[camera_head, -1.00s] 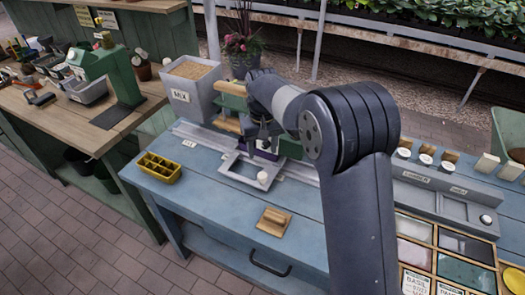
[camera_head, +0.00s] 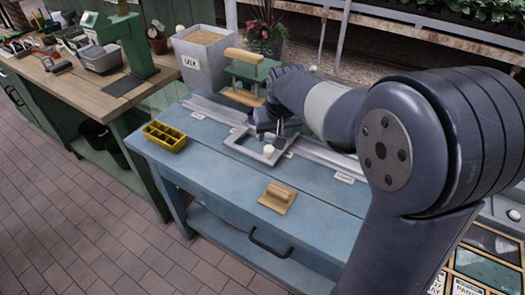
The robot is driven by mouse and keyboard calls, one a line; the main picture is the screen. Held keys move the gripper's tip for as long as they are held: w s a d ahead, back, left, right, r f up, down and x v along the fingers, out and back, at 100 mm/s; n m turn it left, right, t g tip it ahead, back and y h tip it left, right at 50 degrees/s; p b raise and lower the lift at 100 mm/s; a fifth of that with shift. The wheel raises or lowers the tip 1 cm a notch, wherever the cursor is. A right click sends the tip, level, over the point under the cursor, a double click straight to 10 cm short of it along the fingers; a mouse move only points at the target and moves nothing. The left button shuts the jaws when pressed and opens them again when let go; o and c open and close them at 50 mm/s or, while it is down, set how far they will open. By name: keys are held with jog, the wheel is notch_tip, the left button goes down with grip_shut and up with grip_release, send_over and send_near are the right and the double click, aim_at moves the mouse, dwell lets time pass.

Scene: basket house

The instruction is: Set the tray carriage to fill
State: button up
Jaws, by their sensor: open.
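The tray carriage (camera_head: 240,152) is a flat grey frame on a pale rail (camera_head: 318,150) that runs along the back of the blue bench. A white round knob (camera_head: 268,150) stands at its front right. My gripper (camera_head: 266,134) is open, pointing down over the back right part of the carriage, just behind the knob. I cannot tell whether it touches the carriage. Small white labels lie along the rail: one at the left (camera_head: 198,115), one beside the carriage (camera_head: 290,155) and one farther right (camera_head: 345,178). Their words are too small to read. My arm hides part of the rail.
A grey bin of mix (camera_head: 197,65) and a green press with wooden handles (camera_head: 246,75) stand behind the rail. A yellow cell tray (camera_head: 165,136) and a wooden block (camera_head: 277,198) lie on the blue bench (camera_head: 215,180).

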aim_at(269, 149)
jog(key=x, duration=0.9)
jog(key=shift+w+f, duration=0.1)
jog(key=shift+f, duration=0.25)
jog(key=shift+c, duration=0.4)
grip_shut()
